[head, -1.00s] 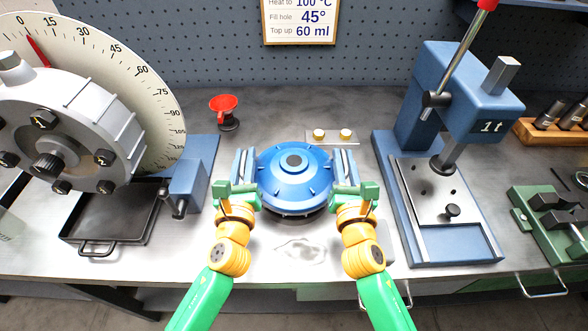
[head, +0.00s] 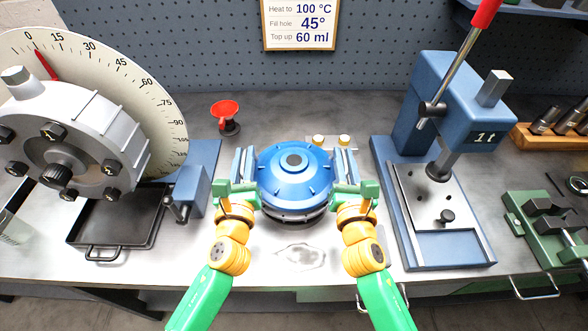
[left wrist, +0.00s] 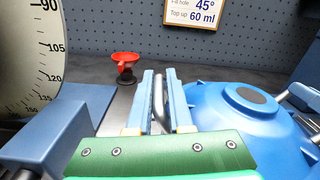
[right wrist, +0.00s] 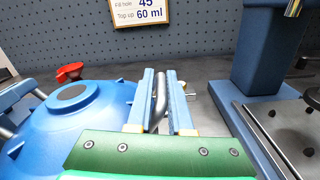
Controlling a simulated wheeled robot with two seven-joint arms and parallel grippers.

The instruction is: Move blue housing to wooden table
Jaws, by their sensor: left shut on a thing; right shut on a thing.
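The blue housing (head: 296,178) is a round dome with a dark centre cap, upright between my two grippers in the head view. My left gripper (head: 243,168) is shut on the bar handle at its left side. That handle shows between the fingers in the left wrist view (left wrist: 159,102). My right gripper (head: 346,168) is shut on the right handle, which shows in the right wrist view (right wrist: 159,97). The housing appears to be held a little above the grey bench (head: 330,262); the gap itself is hard to see. No wooden table is in view.
A dial machine (head: 75,150) and a black tray (head: 115,222) stand at left. A red funnel (head: 225,110) is behind. A blue press (head: 440,110) stands close at right, with a green fixture (head: 545,225) beyond. Brass knobs (head: 343,140) sit behind the housing.

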